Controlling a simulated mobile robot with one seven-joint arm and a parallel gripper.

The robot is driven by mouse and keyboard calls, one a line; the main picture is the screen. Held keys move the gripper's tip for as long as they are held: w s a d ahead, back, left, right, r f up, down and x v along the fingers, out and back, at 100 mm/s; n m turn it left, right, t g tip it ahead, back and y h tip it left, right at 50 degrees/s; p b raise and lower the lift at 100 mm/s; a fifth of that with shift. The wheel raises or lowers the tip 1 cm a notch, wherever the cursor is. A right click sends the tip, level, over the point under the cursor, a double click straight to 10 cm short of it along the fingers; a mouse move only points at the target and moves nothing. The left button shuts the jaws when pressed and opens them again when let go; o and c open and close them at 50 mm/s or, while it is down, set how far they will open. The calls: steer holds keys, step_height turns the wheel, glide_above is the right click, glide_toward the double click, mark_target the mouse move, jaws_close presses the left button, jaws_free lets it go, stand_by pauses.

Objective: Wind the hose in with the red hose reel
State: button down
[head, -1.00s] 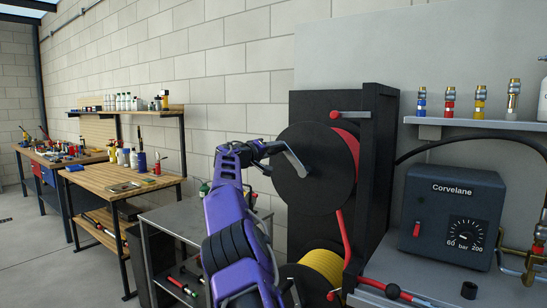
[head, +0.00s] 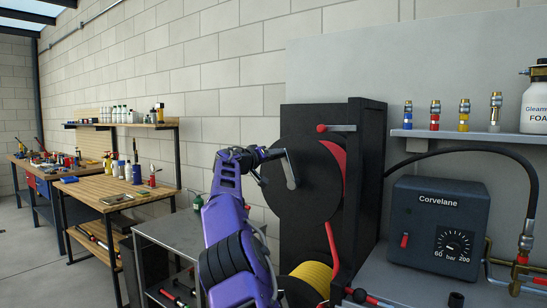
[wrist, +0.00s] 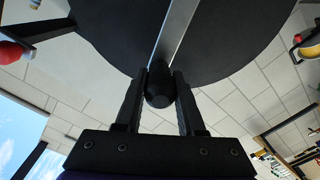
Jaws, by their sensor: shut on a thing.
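The red hose reel shows in the head view as a black disc (head: 270,205) in a black frame. Red hose (head: 337,158) shows at the disc's right edge. A strand of it (head: 332,243) runs down from the reel, and a red-and-black hose end (head: 361,297) lies low at the bench edge. A grey crank arm (head: 291,172) is on the disc's face, almost upright, with its handle at the upper end. My gripper (head: 262,164) is shut on that handle. In the wrist view the fingers (wrist: 160,92) flank the black handle (wrist: 159,82).
A lever with a red knob (head: 321,128) juts out at the frame's top. A yellow hose reel (head: 317,272) sits below. The Corvelane box (head: 437,228) and a shelf of fittings (head: 470,137) are at right. A grey metal table (head: 170,232) and wooden benches stand at left.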

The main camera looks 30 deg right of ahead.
steer(key=shift+s+d, duration=0.1)
steer(key=c, duration=0.5)
jaws_free()
steer(key=shift+s+r, duration=0.1)
steer(key=shift+a+b, duration=0.3)
steer(key=shift+a, duration=0.35)
steer(key=b+v, duration=0.1)
steer(key=v, duration=1.5)
steer(key=shift+s, duration=0.15)
